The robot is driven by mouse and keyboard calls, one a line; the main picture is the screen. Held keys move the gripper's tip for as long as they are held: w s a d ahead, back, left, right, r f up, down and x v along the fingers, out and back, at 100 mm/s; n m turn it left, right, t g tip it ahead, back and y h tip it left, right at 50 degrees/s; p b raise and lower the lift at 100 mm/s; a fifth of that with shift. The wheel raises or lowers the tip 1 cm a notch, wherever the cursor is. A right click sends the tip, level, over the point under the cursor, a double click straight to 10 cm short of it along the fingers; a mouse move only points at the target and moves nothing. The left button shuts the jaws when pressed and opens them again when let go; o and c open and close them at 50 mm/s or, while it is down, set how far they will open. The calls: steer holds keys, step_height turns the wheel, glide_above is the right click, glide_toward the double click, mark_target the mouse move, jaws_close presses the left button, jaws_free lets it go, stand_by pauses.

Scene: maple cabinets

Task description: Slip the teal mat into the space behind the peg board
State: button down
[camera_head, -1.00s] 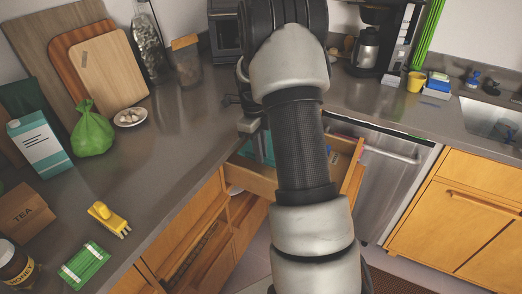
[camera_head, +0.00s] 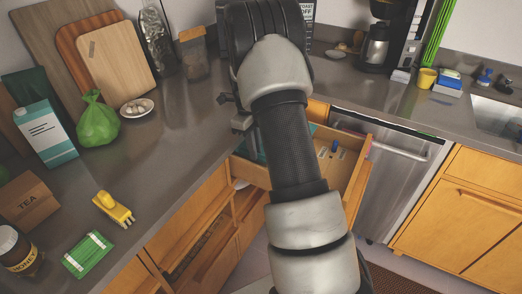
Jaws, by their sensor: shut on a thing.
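The open drawer (camera_head: 257,176) sits under the counter corner, partly behind my arm. A strip of the teal mat (camera_head: 250,147) shows in the drawer's left part, just left of my arm. My gripper (camera_head: 241,124) shows only in part beside the arm, above the teal strip. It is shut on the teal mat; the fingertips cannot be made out.
The counter edge runs close along the drawer's left side. A dishwasher (camera_head: 392,180) stands right of the drawer. Cutting boards (camera_head: 118,58), a green bag (camera_head: 98,122), a plate (camera_head: 137,108) and a yellow toy-like item (camera_head: 112,208) are on the left counter.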

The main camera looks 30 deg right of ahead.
steer(key=shift+w+a, duration=0.45)
steer(key=shift+w, duration=0.25)
steer(key=c, duration=1.7)
jaws_free()
steer(key=r, duration=0.5)
steer(key=w+a+r+p, duration=0.1)
steer(key=r, duration=0.5)
steer(key=r+p, duration=0.1)
steer(key=r, duration=0.5)
steer(key=shift+w+a+r, duration=0.15)
steer(key=shift+w+r, duration=0.05)
steer(key=shift+w, duration=0.15)
steer(key=s+a+r+n+t+p, duration=0.2)
steer(key=s+a+r+n+p, duration=0.15)
steer(key=s+r+n, duration=0.45)
steer(key=s+a+r+n+t+p, duration=0.25)
steer(key=s+a+r+n, duration=0.35)
steer(key=r, duration=0.4)
steer(key=s+a+n+p, duration=0.1)
steer(key=s+n, duration=0.4)
steer(key=s+a+r+n+t+p, duration=0.1)
steer(key=s+n+p, duration=0.1)
steer(key=s+n, duration=0.3)
steer(key=s+a+r+n+t+p, duration=0.1)
steer(key=s+a+n, duration=0.1)
steer(key=s+n, duration=0.3)
steer(key=shift+s+y+p, duration=0.3)
steer(key=shift+s+y, duration=0.1)
steer(key=shift+s, duration=0.45)
